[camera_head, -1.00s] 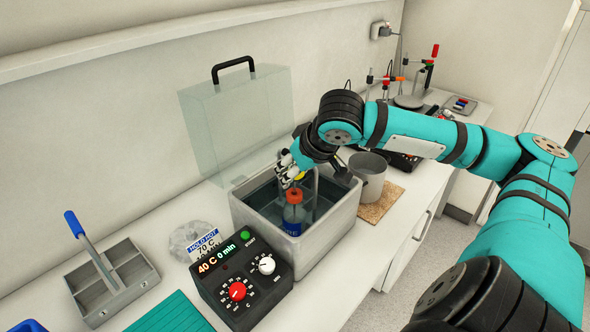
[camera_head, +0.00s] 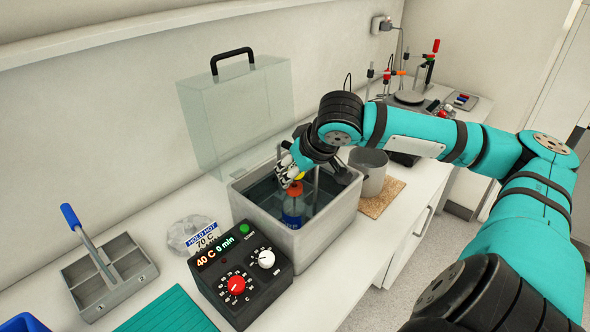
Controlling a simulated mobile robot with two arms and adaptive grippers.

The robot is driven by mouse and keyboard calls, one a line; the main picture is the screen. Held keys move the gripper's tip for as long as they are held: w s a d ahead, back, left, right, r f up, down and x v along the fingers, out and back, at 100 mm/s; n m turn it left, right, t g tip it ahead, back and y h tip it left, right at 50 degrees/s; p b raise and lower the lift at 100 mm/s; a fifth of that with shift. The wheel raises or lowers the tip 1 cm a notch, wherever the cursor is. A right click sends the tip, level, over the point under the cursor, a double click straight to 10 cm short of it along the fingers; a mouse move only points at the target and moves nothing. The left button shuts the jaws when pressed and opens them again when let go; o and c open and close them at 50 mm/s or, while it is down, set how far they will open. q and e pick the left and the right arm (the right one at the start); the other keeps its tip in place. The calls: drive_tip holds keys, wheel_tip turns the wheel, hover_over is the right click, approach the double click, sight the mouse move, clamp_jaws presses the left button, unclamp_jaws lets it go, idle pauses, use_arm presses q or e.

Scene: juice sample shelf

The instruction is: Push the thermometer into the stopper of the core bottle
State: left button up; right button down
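The core bottle (camera_head: 292,211), with a blue body and an orange-red stopper (camera_head: 295,188), stands in the grey water bath (camera_head: 328,221). My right gripper (camera_head: 290,172) is above the bath, just over the stopper. A small yellow piece (camera_head: 300,176) shows at its fingers; I cannot tell whether it is part of the thermometer. The thermometer itself cannot be made out, and the fingers are too small and partly hidden to tell how far they are closed. My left gripper is not in view.
The control box (camera_head: 240,275) reads 40 C and 0 min in front of the bath. A clear lid (camera_head: 235,115) with a black handle stands behind it. A grey pot (camera_head: 369,172) is on a cork mat (camera_head: 382,203) to the right. A grey divided carrier (camera_head: 110,277) is at left.

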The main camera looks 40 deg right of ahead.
drive_tip(key=shift+f, duration=0.15)
idle(0.5)
drive_tip(key=shift+p, duration=0.35)
drive_tip(key=shift+f+b, duration=0.35)
drive_tip(key=shift+f, duration=0.2)
drive_tip(key=c, duration=0.7)
unclamp_jaws()
drive_tip(key=shift+r, duration=0.1)
